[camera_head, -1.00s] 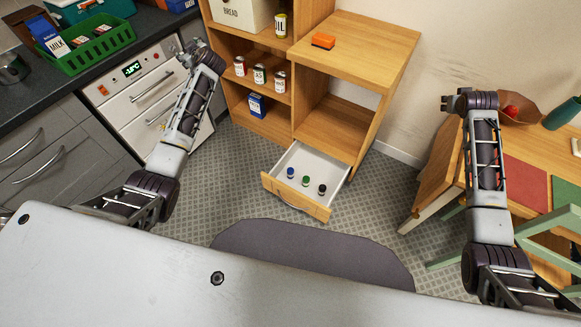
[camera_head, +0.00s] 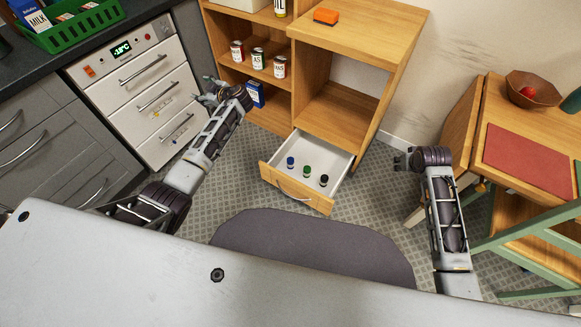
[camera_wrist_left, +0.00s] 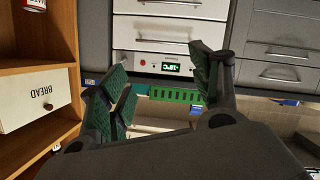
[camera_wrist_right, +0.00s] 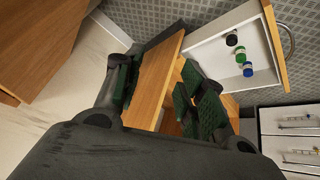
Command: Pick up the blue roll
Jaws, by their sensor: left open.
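The blue roll (camera_head: 290,162) stands in the open white-lined drawer (camera_head: 341,161), at the left end of a row with a green roll (camera_head: 307,172) and a black roll (camera_head: 323,181). The blue roll also shows in the right wrist view (camera_wrist_right: 248,70). My left gripper (camera_head: 208,92) is open and empty, up and left of the drawer and apart from it; its spread fingers show in the left wrist view (camera_wrist_left: 165,85). My right gripper (camera_head: 402,160) is right of the drawer, with its fingers spread and empty in the right wrist view (camera_wrist_right: 160,92).
The wooden shelf unit (camera_head: 345,60) stands behind the drawer, with cans, a blue box (camera_head: 255,95) and an orange sponge-like block (camera_head: 326,16). The wooden table (camera_head: 535,115) and a green chair (camera_head: 540,230) are at right.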

